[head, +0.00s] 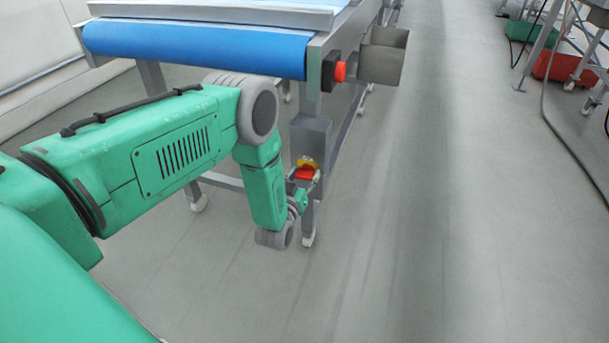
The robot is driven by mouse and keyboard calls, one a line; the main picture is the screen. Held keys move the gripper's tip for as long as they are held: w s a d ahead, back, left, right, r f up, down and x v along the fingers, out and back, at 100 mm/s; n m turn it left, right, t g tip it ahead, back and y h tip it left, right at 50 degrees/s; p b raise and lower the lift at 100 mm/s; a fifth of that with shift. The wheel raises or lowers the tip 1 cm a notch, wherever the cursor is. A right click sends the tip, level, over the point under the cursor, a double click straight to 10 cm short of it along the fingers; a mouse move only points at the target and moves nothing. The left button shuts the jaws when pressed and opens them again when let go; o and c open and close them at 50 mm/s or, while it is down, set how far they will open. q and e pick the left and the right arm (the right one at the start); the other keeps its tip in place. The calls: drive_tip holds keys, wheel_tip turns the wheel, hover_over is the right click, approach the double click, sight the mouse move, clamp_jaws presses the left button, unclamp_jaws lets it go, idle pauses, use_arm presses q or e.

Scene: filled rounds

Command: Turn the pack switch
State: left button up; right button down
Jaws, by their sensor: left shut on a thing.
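The pack switch (305,173) is a red handle with a yellow part above it, on a grey box (311,138) fixed to the conveyor's near leg. My left gripper (306,181) is at the switch and shut on its red handle. The wrist and fingers hide part of the switch, so its exact angle is hard to tell. My right gripper does not show.
A conveyor with a blue belt (195,47) stands above and behind my left arm. A red button (340,71) and a grey metal bin (382,56) are on its side. Open grey floor (430,220) lies to the right. Green and red crates (557,68), a cable and wheeled frames are at the far right.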

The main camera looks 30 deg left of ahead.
use_arm(q)
drive_tip(key=shift+s+f+n, duration=0.1)
drive_tip(key=shift+n, duration=0.9)
drive_tip(key=shift+s+f+n, duration=0.1)
drive_tip(key=shift+n, duration=0.9)
drive_tip(key=o, duration=1.2)
drive_tip(key=shift+c, duration=0.2)
drive_tip(key=shift+r, duration=0.1)
drive_tip(key=shift+s, duration=0.1)
drive_tip(key=v, duration=1.1)
drive_tip(key=shift+s, duration=0.35)
drive_tip(key=shift+d, duration=0.15)
